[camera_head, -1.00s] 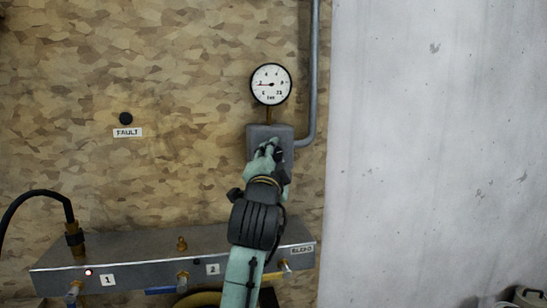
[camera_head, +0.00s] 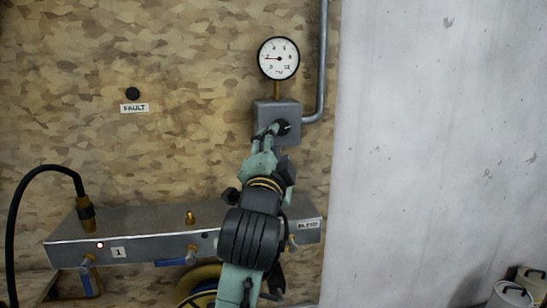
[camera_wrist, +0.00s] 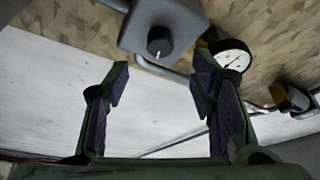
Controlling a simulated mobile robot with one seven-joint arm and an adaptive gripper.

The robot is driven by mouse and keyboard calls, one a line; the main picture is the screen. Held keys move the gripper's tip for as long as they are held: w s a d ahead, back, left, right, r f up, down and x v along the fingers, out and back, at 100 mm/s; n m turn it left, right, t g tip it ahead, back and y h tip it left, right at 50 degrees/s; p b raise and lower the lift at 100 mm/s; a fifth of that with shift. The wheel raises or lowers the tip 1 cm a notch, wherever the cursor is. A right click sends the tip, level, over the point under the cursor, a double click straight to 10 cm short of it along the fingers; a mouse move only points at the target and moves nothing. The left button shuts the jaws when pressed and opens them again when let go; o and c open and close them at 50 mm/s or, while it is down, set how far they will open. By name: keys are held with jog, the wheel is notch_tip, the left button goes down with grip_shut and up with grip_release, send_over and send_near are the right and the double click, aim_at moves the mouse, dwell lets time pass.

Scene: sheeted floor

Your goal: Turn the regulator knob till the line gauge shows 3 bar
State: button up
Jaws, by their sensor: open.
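The regulator (camera_head: 262,112) is a grey box on the wall, with a black knob (camera_head: 282,127) on its front. The knob also shows in the wrist view (camera_wrist: 160,42), with a pale pointer line. The round white line gauge (camera_head: 279,58) sits above the box, and its needle points left; its small figures are hard to read. It also shows in the wrist view (camera_wrist: 232,56). My gripper (camera_head: 266,136) is just below and left of the knob in the head view. In the wrist view its fingers are apart and empty, with the knob beyond the tips.
A grey pipe (camera_head: 323,70) runs up right of the regulator. A FAULT button (camera_head: 132,94) is on the wall at left.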

jog(key=v, duration=0.3)
jog(key=shift+s+f, duration=0.1)
jog(key=shift+s, duration=0.3)
